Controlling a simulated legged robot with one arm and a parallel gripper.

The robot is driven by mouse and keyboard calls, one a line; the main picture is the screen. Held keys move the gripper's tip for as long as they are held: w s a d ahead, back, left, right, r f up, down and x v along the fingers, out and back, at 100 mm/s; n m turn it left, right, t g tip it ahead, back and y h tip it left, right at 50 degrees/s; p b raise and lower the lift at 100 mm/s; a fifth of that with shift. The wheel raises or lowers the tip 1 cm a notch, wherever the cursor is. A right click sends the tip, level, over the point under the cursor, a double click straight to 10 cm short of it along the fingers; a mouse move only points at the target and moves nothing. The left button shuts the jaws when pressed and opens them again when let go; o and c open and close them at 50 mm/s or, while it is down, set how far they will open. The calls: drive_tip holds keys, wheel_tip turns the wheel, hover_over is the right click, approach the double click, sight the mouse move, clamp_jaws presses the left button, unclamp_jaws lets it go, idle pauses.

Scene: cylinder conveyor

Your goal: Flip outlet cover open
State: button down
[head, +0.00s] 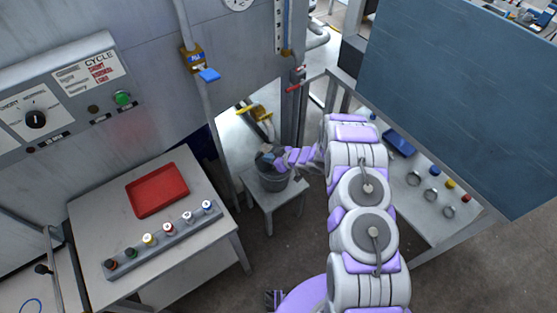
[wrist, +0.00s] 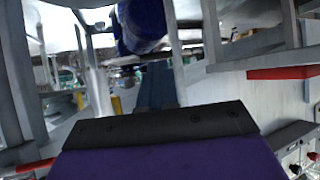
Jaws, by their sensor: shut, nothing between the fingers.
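My gripper (head: 267,154) is at the end of my white and purple arm, above the grey bucket (head: 273,181) on a small grey stool (head: 262,199). It is shut and empty. In the wrist view its dark edge and purple body fill the lower middle (wrist: 165,125). Just behind the gripper, a metal outlet pipe with a yellow handle (head: 246,111) stands before a bright panel. I cannot pick out the outlet cover for certain; the gripper hides part of the area around the pipe's lower end. I cannot tell whether the gripper touches anything.
A grey table (head: 90,235) at left bears a red tray (head: 157,190) and a rack of several capped bottles (head: 165,240). A brass valve with a blue handle (head: 208,75) is on the wall pipe. A bench (head: 430,205) with rings stands at right. A red handle (head: 293,88) is behind the arm.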

sight(259, 157)
drive_tip(key=shift+x, duration=1.6)
drive_tip(key=shift+s+a+p, duration=0.1)
drive_tip(key=shift+a+p, duration=0.4)
drive_tip(key=shift+a, duration=0.75)
drive_tip(key=shift+d+r, duration=0.1)
drive_tip(key=shift+d, duration=0.45)
